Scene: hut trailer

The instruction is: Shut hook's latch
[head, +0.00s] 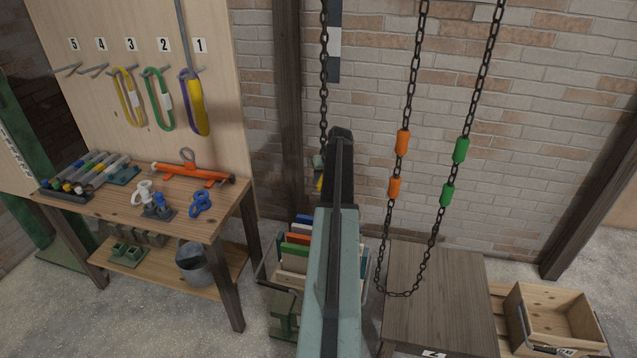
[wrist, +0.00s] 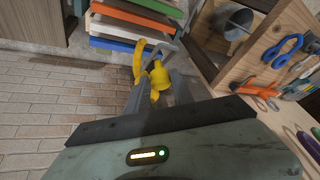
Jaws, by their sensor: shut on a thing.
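In the wrist view a yellow hook (wrist: 158,76) shows between the fingers of my gripper (wrist: 157,92), which is shut on it. Its curved yellow part rises to the upper left, apart from the fingers. A thin grey piece (wrist: 171,47) lies beside the curve and may be the latch; I cannot tell whether it closes the hook's mouth. In the head view my arm hides my gripper and most of the hook; only a small yellow part (head: 319,183) shows left of the arm, below a hanging chain (head: 324,80).
A rack of coloured boards (head: 297,240) stands behind my arm. The workbench (head: 110,205) with shackles and an orange tool is at left. A crate (head: 555,315) stands farther right.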

